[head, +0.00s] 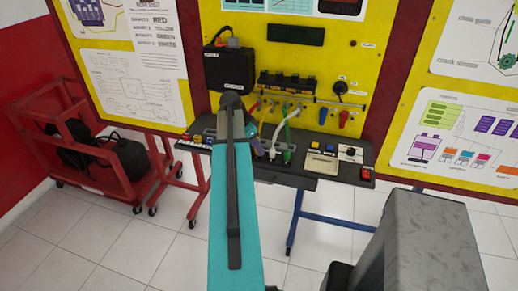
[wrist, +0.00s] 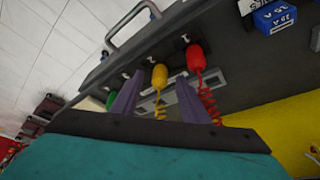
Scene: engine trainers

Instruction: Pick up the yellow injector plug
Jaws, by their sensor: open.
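The yellow injector plug (wrist: 159,76) shows in the wrist view, with a coiled yellow lead below it. It sits at the edge of a dark panel, between a red plug (wrist: 195,59) and a green plug (wrist: 111,99). My gripper (wrist: 160,80) is open, with its two purple fingers on either side of the yellow plug in the picture. I cannot tell whether either finger touches it. In the head view my arm hides most of this area, and the plug cannot be made out with certainty.
A dark shelf (head: 285,178) with coloured switches and leads runs below the yellow engine trainer board (head: 377,55). A metal handle (wrist: 130,24) stands out from the panel near the plugs. A red cart (head: 32,127) is at the left. The tiled floor (head: 130,240) is open in front.

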